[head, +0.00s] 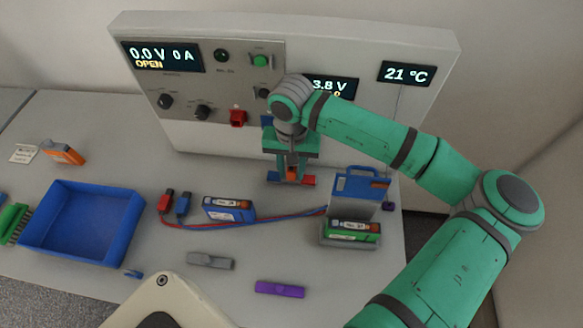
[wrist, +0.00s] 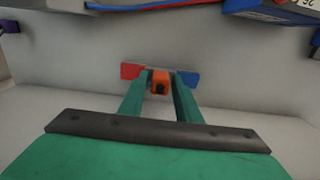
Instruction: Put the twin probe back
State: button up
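The twin probe (wrist: 160,82) shows in the wrist view as an orange block with a dark spot, between my gripper's fingers. In the head view its orange part (head: 292,172) shows below my gripper (head: 291,167). My gripper (wrist: 161,84) points down and looks shut on the orange block, with a finger at each side. A red and blue piece (wrist: 131,71) lies just behind the block, low by the table at the panel's foot. I cannot tell whether this piece is part of the probe or a rest under it.
The instrument panel (head: 210,90) stands behind my gripper. A blue tray (head: 130,238) is at left. A battery (head: 228,209) lies on the table near red and blue leads. Another battery (head: 352,230) sits in a holder at right. A purple piece (head: 280,289) lies in front.

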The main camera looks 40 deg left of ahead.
aim_at(291, 169)
jog(key=shift+o, duration=0.3)
jog(key=shift+r, duration=0.1)
notch_tip(291, 169, up, 12)
dwell(0.5)
dwell(0.5)
